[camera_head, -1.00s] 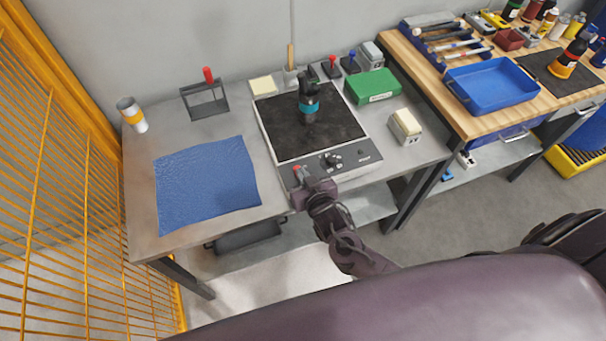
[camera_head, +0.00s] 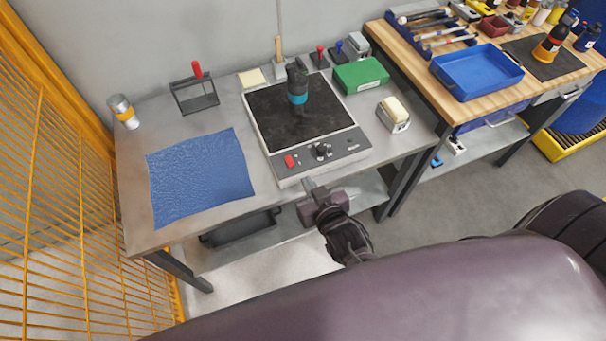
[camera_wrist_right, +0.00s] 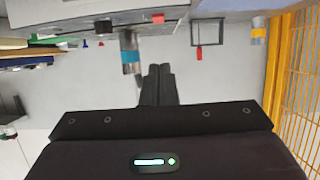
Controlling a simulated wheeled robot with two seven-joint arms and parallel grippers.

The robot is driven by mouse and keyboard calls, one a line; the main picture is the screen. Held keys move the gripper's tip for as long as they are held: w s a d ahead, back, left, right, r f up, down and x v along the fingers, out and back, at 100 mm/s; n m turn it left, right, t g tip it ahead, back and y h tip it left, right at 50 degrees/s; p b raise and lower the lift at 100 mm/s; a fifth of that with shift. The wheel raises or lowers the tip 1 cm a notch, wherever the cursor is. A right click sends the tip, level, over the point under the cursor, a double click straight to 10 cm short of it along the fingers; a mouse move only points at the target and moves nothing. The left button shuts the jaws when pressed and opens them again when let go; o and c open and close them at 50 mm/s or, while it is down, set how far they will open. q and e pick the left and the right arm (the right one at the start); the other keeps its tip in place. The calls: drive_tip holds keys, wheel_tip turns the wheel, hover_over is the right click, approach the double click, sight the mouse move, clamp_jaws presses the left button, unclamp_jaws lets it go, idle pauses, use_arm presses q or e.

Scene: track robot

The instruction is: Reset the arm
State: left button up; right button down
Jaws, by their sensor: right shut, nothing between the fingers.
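My right gripper (camera_head: 312,189) is shut and empty, just off the front edge of the metal table (camera_head: 135,190), below the control panel of the black-topped device (camera_head: 318,167). In the right wrist view its closed fingers (camera_wrist_right: 157,84) point ahead with nothing between them. A black bottle with a teal band (camera_head: 297,84) stands upright on the device's black plate and also shows in the right wrist view (camera_wrist_right: 130,55). A red button (camera_head: 290,161) and dark knobs are on the panel. My left gripper does not show.
A blue cloth (camera_head: 200,177), a wire holder with a red handle (camera_head: 195,95) and a can (camera_head: 123,112) are on the table's left. A green box (camera_head: 361,75) and a small beige-topped box (camera_head: 393,114) are on its right. A yellow mesh fence (camera_head: 60,210) stands at left.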

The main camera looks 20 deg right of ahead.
drive_tip(key=shift+s+r, duration=0.1)
drive_tip(key=shift+s, duration=0.25)
idle(0.3)
drive_tip(key=s+d+f+n+g+b, duration=0.15)
drive_tip(key=s+f, duration=0.25)
drive_tip(key=f, duration=0.6)
drive_tip(key=s+d+f+g+h, duration=0.1)
drive_tip(key=s+d+f+g, duration=0.25)
drive_tip(key=f, duration=0.75)
drive_tip(key=s+d+f+n+g+b, duration=0.15)
drive_tip(key=s+f, duration=0.25)
drive_tip(key=f, duration=0.6)
drive_tip(key=s+f+g, duration=0.3)
drive_tip(key=s+f, duration=0.3)
drive_tip(key=s, duration=0.4)
drive_tip(key=s+f+m+g, duration=0.1)
drive_tip(key=s+f+g, duration=0.2)
drive_tip(key=s+f, duration=0.4)
drive_tip(key=s+b, duration=0.1)
drive_tip(key=s, duration=0.1)
drive_tip(key=shift+s+d+y, duration=0.3)
drive_tip(key=shift+s, duration=0.05)
